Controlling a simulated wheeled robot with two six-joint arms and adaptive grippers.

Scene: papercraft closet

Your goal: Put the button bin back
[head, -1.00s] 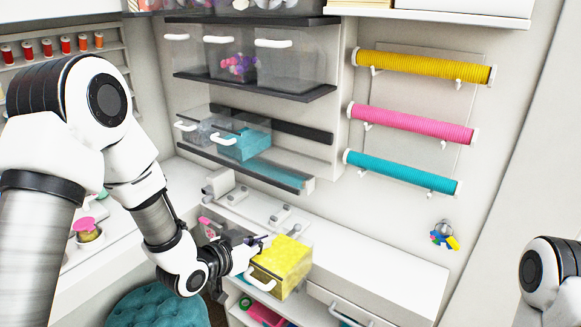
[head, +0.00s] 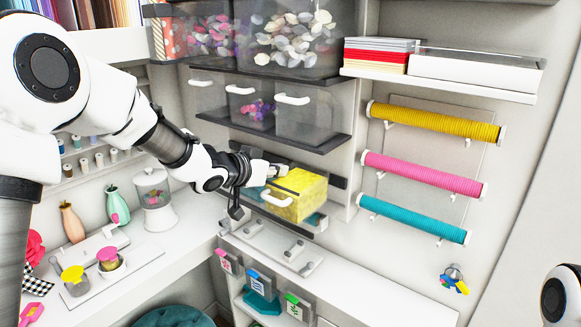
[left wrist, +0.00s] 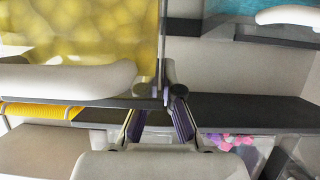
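A clear bin filled with yellow contents (head: 300,190), with a white handle, is in front of the right part of the lower shelf in the head view. I take it for the button bin; its contents cannot be made out singly. My left gripper (head: 268,170) is at its upper left edge. In the left wrist view, the fingers (left wrist: 160,112) are close around the side wall of the yellow bin (left wrist: 80,30). The bin looks about level; whether it touches the shelf (head: 312,228) cannot be told. My right gripper is out of view.
A teal bin (left wrist: 275,8) stands beside it on the lower shelf, mostly hidden in the head view. Above is a shelf (head: 300,137) with clear bins. Thread rolls (head: 425,175) hang to the right.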

